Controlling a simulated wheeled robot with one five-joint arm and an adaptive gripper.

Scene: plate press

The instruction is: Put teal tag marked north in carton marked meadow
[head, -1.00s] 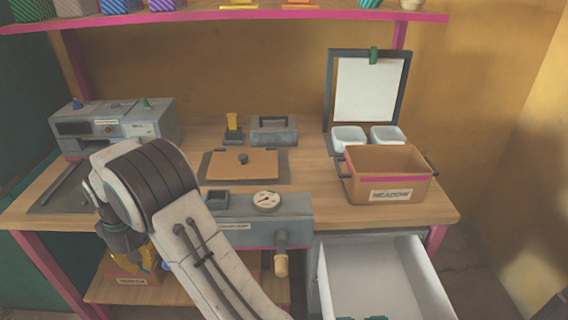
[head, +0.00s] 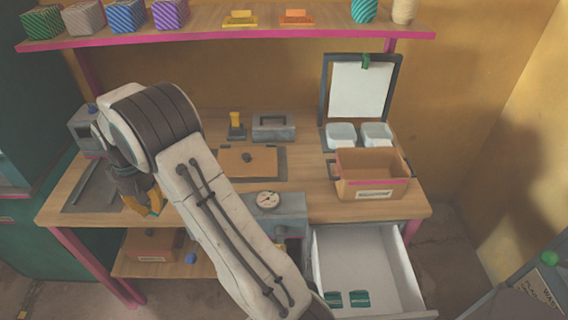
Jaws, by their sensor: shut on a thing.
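The carton (head: 358,183), a brown open box with a pink stripe, stands on the right of the bench. Its label reads MEADOW in the earlier view and is blurred now. My gripper (head: 147,208), with orange-yellow fingers, is at the left, over the bench's front left part and well apart from the carton. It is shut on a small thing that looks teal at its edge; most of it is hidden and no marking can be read. Two teal tags (head: 332,299) (head: 359,299) lie in the open drawer; their markings are too small to read.
The white drawer (head: 365,255) stands open below the carton. Two white tubs (head: 341,134) and a clipboard (head: 362,90) are behind the carton. A gauge box (head: 268,200) is at the bench front. A grey bin (head: 530,290) stands at lower right. Another carton (head: 150,245) sits on the lower shelf.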

